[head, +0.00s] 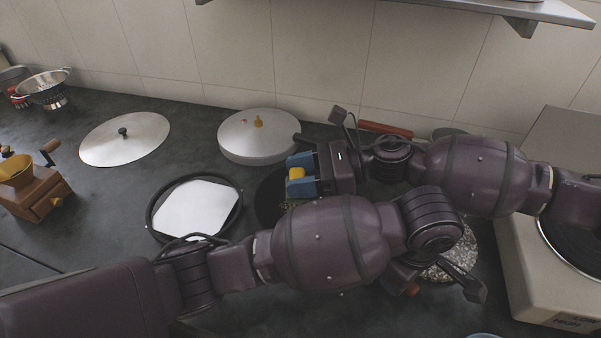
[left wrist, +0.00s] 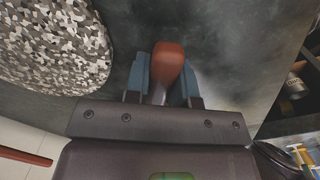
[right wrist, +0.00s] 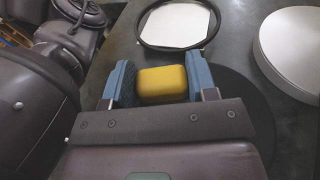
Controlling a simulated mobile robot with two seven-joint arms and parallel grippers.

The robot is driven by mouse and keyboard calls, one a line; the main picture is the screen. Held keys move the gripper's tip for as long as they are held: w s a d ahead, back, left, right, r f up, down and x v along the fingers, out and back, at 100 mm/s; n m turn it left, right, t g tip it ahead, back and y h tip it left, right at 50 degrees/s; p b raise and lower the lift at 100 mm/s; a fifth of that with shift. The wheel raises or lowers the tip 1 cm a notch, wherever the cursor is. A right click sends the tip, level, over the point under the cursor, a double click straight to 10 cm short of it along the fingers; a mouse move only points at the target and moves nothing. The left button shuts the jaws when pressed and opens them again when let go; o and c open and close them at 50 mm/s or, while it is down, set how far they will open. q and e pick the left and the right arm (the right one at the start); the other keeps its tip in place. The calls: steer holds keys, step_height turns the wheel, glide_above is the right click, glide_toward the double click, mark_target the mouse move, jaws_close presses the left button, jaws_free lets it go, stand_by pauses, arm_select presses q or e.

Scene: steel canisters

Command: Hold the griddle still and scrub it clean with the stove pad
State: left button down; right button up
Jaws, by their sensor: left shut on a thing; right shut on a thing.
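My right gripper (head: 297,174) is shut on a yellow block, the stove pad (head: 296,174). The pad also shows in the right wrist view (right wrist: 162,84), between two blue fingers. Below it is a dark round surface, the griddle (head: 265,197), mostly hidden by my arms. Some speckled residue seems to show beside the pad. Whether the pad touches the griddle I cannot tell. My left gripper (left wrist: 164,80) is shut on a reddish-brown handle (left wrist: 168,62), seen best in the left wrist view. Its join to the griddle is hidden.
A speckled round piece (left wrist: 55,45) lies beside my left gripper. A black ring around a white sheet (head: 197,208), a steel canister (head: 256,140) and a steel lid (head: 125,138) stand left and behind. A stove (head: 565,235) is at right. Bare counter (head: 90,210) lies at left.

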steer(key=shift+f, duration=3.3)
steer(key=shift+w+a+f, duration=0.65)
steer(key=shift+a+f, duration=0.05)
steer(key=shift+f, duration=0.15)
steer(key=shift+w+a, duration=0.65)
steer(key=shift+w, duration=0.1)
steer(key=shift+s+d, duration=1.25)
steer(key=shift+s, duration=0.1)
steer(key=shift+s+d+r, duration=0.15)
steer(key=shift+r, duration=4.25)
